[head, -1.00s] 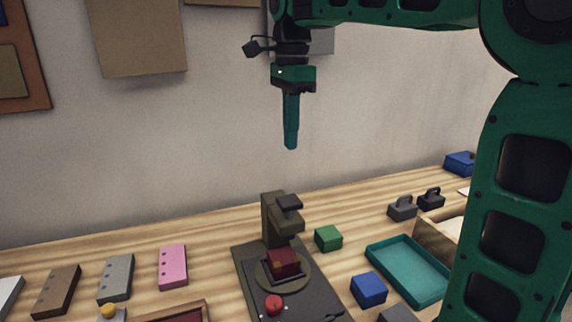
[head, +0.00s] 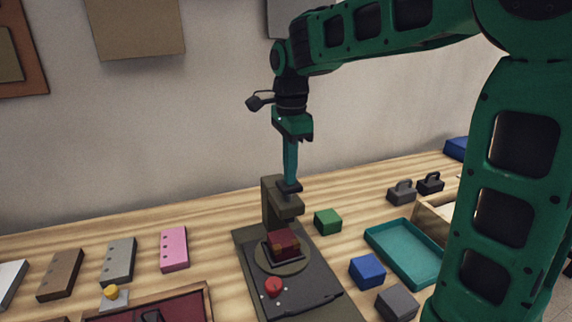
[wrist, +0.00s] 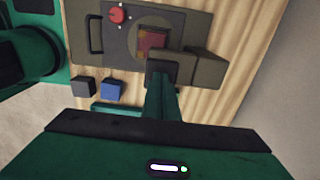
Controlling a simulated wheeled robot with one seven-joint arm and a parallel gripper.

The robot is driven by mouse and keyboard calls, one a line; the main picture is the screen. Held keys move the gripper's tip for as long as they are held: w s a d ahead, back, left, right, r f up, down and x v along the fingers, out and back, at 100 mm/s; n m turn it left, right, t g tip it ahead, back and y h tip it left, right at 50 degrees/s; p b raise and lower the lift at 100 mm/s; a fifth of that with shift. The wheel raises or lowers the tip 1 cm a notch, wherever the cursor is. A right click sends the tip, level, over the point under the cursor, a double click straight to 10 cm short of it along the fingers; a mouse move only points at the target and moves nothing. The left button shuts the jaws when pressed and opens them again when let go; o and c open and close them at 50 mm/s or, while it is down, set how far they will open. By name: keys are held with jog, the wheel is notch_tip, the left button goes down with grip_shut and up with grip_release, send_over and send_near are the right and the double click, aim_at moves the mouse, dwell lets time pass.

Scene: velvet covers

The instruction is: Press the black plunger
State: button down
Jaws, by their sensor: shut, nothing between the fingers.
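The black plunger (head: 289,187) is a dark block on top of the olive press head (head: 288,204), which overhangs a round plate (head: 267,263). A dark red block (head: 284,242) sits on the plate under the head. My gripper (head: 290,180) is shut, empty and points down, with its fingertips right at the plunger's top. I cannot tell whether they touch it or hover just above.
A red button (head: 273,287) is on the press base (head: 305,290). To the right are a green block (head: 327,221), a blue block (head: 367,271), a grey block (head: 397,303) and a teal tray (head: 412,248). A pink block (head: 174,249) lies to the left. The wall is behind.

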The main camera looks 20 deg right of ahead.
jog(key=shift+s+f, duration=0.2)
jog(key=shift+f, duration=1.7)
jog(key=shift+w+r, duration=0.15)
jog(key=shift+r, duration=0.25)
notch_tip(320, 180, up, 14)
